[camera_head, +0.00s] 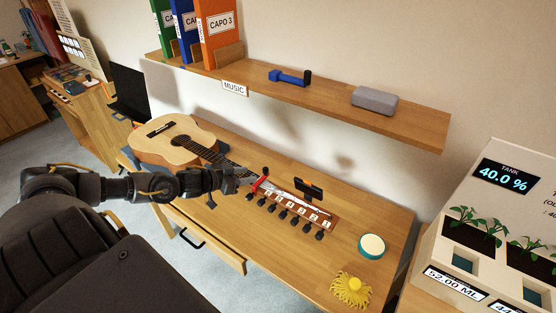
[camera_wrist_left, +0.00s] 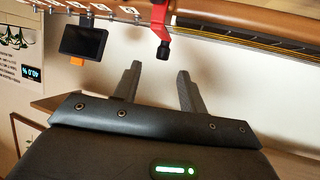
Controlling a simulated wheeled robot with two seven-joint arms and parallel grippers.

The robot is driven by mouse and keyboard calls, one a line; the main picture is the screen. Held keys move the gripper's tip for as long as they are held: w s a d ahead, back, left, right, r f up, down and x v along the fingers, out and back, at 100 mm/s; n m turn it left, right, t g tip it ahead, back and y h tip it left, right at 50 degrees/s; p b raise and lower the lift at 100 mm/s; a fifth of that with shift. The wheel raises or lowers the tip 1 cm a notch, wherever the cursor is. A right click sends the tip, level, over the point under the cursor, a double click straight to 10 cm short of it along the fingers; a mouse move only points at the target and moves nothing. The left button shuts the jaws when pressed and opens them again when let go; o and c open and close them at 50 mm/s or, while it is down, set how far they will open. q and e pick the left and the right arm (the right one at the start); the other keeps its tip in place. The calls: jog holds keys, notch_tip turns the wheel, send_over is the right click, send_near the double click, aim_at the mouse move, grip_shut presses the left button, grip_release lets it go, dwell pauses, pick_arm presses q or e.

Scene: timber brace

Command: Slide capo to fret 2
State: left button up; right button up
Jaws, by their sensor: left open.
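The guitar (camera_head: 172,140) lies on the wooden desk, its dark neck running to the right toward the brown headstock. A red capo (camera_head: 260,183) with a black end sits across the neck near the headstock; I cannot tell at which fret. It also shows in the left wrist view (camera_wrist_left: 161,18), at the top. My left gripper (camera_head: 246,176) is beside the capo, just left of it in the head view. In the left wrist view its two fingers (camera_wrist_left: 160,70) are apart and empty, with the capo beyond their tips and not between them. My right gripper is not in view.
A small black screen device (camera_head: 308,188) stands at the headstock, near a row of numbered white tags (camera_head: 297,212). A round teal-rimmed tin (camera_head: 371,246) and a yellow tasselled item (camera_head: 351,289) lie to the right. A shelf (camera_head: 330,103) overhangs behind, holding binders and a grey case (camera_head: 375,99).

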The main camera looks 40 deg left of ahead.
aim_at(265, 168)
pick_arm(q)
jog(key=x, duration=0.3)
jog(key=r+p+x, duration=0.1)
jog(key=x, duration=0.5)
jog(key=shift+w+a+p, duration=0.1)
jog(key=shift+w+p, duration=0.2)
jog(key=shift+w, duration=0.4)
jog(key=shift+w+f, duration=0.35)
jog(key=shift+w, duration=0.15)
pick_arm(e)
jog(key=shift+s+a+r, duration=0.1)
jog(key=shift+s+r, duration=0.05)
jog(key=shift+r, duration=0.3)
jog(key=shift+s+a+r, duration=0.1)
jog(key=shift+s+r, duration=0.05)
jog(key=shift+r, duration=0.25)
pick_arm(q)
grip_shut()
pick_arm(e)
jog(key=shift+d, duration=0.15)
